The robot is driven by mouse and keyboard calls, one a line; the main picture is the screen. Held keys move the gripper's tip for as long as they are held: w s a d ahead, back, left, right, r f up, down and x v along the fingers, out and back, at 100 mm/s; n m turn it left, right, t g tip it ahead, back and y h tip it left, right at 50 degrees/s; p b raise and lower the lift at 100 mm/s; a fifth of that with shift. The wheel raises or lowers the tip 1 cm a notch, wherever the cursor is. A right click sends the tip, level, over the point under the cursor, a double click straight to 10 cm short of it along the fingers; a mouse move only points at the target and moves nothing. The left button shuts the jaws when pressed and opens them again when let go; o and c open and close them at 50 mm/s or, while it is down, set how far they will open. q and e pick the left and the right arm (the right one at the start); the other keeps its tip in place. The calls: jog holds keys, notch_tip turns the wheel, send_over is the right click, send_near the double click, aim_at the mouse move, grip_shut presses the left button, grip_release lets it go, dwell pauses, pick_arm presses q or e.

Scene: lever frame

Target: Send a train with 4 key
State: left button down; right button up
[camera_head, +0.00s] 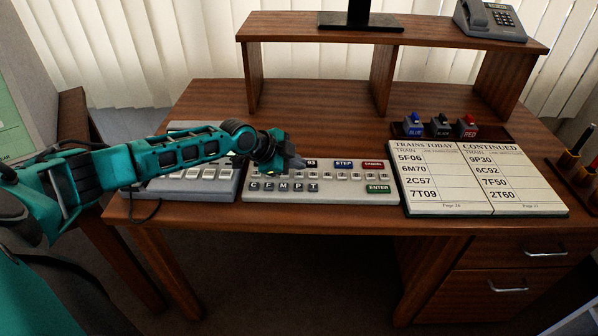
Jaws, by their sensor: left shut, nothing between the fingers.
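A grey key panel (220,192) lies on the desk at the centre. It has a row of small pale keys, a lower row of dark lettered keys (283,187), a blue STEP key (343,164), a red CANCEL key (373,164) and a green ENTER key (378,188). My left gripper (297,163) is shut and empty, over the panel's upper left part, and hides some keys there. I cannot tell if it touches a key. An open train list (485,180) lies right of the panel, listing 5F06, 6M70, 2C57 and others. My right gripper is not in view.
My left arm covers part of a second keyboard with pale keys (200,172) on the left. Blue (414,125), black (439,126) and red (466,127) stamps stand behind the list. A raised shelf (300,30) holds a phone (490,20) and a dark stand.

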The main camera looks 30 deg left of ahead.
aim_at(296, 176)
pick_arm(q)
notch_tip(296, 176, up, 5)
jog(key=p, duration=0.4)
dwell(0.4)
dwell(0.4)
